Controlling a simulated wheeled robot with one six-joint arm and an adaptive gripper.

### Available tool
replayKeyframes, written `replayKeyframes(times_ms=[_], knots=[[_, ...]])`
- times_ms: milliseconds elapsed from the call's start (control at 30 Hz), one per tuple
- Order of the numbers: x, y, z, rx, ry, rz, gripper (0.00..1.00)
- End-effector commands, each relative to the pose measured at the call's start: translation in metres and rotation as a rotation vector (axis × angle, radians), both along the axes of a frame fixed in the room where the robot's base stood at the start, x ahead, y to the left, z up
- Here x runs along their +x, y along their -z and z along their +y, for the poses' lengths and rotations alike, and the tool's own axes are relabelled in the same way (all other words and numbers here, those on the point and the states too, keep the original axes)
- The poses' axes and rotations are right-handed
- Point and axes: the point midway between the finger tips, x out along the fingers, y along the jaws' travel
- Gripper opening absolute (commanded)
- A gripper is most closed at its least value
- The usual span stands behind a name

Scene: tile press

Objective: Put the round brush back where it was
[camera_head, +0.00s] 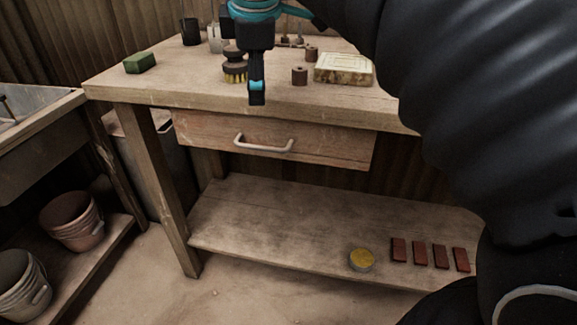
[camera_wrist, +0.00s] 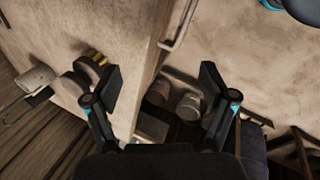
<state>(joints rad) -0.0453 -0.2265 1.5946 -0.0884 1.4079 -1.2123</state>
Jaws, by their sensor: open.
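The round brush (camera_head: 235,68) has a dark wooden body and yellow bristles. It stands on the workbench top, bristles down, left of my gripper in the head view. The wrist view shows it at the left (camera_wrist: 76,84), outside the fingers and partly close behind one finger. My gripper (camera_head: 257,98) points down over the bench's front edge, near the brush. In the wrist view my gripper (camera_wrist: 160,88) is open, with nothing between its fingers.
The workbench (camera_head: 180,82) also bears a green block (camera_head: 140,63), a dark cup (camera_head: 190,32), small brown cylinders (camera_head: 300,76) and a pale slab (camera_head: 343,69). The drawer (camera_head: 300,148) is below. The lower shelf (camera_head: 260,225) holds a yellow-topped tin (camera_head: 362,260) and several red tiles (camera_head: 420,254).

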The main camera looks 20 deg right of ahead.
Motion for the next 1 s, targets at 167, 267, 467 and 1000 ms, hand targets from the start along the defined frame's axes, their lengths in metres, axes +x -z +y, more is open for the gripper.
replayKeyframes(times_ms=[167, 267, 467, 1000], knots=[[-0.053, 0.059, -0.002, 0.172, 0.352, -0.061, 0.83], [-0.081, 0.097, -0.001, 0.276, 0.553, -0.090, 0.83], [-0.130, 0.170, 0.000, 0.467, 0.908, -0.134, 0.83], [-0.158, 0.218, 0.002, 0.588, 1.131, -0.150, 0.83]])
